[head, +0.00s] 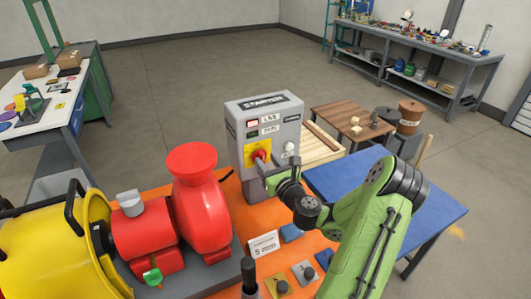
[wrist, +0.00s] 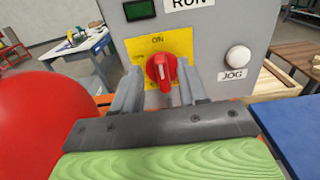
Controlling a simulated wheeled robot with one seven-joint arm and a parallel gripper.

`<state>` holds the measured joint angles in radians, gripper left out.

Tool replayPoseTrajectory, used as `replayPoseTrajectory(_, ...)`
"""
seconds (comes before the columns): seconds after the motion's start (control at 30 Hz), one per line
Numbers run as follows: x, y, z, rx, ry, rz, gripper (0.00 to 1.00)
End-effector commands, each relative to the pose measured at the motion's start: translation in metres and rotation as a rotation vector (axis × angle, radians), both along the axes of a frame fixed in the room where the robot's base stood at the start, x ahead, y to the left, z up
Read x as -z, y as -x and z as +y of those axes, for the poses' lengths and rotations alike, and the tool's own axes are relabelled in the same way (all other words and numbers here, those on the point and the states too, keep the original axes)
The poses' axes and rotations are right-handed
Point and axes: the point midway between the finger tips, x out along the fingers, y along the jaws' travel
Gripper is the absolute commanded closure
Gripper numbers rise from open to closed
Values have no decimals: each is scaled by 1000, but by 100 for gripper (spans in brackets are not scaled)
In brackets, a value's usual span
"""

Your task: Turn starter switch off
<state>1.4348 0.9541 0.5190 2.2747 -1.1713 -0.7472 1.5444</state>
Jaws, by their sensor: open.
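The grey starter box (head: 265,115) stands on the orange skid, labelled STARTER on top. Its red rotary switch (wrist: 160,68) sits on a yellow plate (wrist: 185,44) with ON printed at the top. The knob's pointer is near upright, towards ON. The lower part of the plate is partly hidden. The switch also shows in the head view (head: 258,157), close to my gripper. My gripper (wrist: 158,88) is open, with one finger on either side of the knob. I cannot tell whether the fingers touch it.
A white JOG button (wrist: 238,57) is right of the switch, and a dark green window (wrist: 140,10) above it. The red pump (head: 200,205) stands close on the left. A blue table (head: 420,200) is to the right.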

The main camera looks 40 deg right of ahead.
Motion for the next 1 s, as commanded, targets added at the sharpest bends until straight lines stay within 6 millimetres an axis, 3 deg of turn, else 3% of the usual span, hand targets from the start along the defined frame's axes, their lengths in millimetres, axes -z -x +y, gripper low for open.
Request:
replayPoseTrajectory(0.13, -1, -16, -5, 1, -1, 0, 57)
replayPoseTrajectory(0.4, 1, -18, -6, 2, -2, 0, 57)
replayPoseTrajectory(0.7, 1, -18, -6, 2, -2, -1, 100)
replayPoseTrajectory(1.0, 1, -18, -6, 2, 16, 5, 100)
